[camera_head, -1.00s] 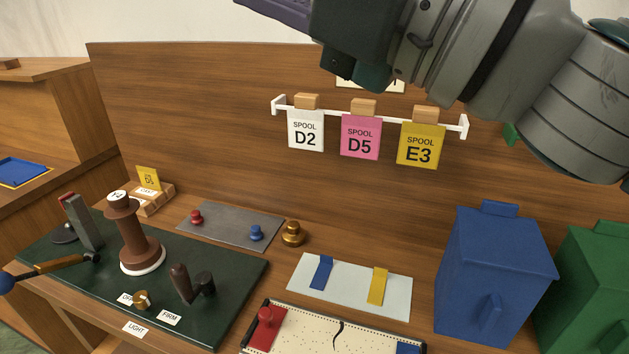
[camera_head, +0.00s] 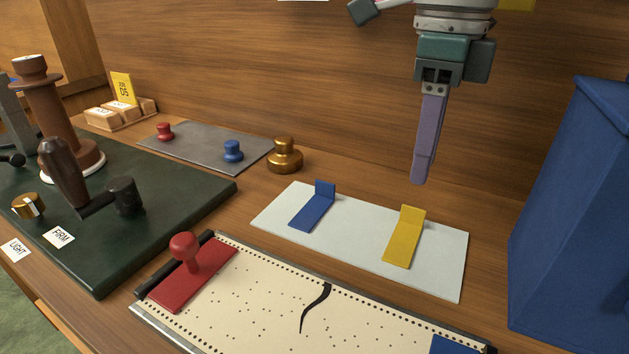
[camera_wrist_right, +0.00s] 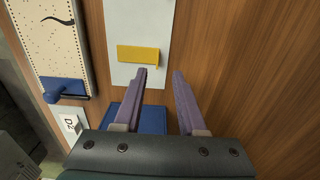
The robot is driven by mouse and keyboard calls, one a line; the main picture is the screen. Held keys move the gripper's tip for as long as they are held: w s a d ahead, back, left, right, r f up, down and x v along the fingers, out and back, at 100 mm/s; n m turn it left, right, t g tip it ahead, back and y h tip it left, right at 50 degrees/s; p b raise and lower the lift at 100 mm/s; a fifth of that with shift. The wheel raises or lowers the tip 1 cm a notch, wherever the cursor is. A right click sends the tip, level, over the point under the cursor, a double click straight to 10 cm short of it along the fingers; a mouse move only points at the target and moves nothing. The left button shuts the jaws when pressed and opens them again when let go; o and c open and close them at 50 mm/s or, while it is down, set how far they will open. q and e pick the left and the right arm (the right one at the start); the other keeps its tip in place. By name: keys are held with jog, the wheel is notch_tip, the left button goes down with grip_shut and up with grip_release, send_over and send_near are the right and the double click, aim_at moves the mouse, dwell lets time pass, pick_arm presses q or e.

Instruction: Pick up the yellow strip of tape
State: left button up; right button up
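The yellow strip of tape (camera_head: 404,237) lies on a pale plate (camera_head: 345,243) on the bench, with its far end bent up as a tab. It also shows in the right wrist view (camera_wrist_right: 138,54). A blue strip of tape (camera_head: 313,207) lies to its left on the same plate. My right gripper (camera_head: 419,180) points down above and behind the yellow strip, apart from it. In the right wrist view its two purple fingers (camera_wrist_right: 159,70) are spread with nothing between them. My left gripper is not in view.
A blue bin (camera_head: 575,220) stands close on the right. In front of the plate lies a punched paper sheet (camera_head: 265,300) with a red-handled block (camera_head: 193,274). A brass knob (camera_head: 285,155) stands behind left. A dark green board (camera_head: 150,220) with levers fills the left.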

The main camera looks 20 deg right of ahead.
aim_at(415, 208)
jog(key=f, duration=0.6)
jog(key=shift+s+a+f, duration=0.15)
jog(key=shift+s+f, duration=0.05)
jog(key=shift+f, duration=0.2)
grip_shut()
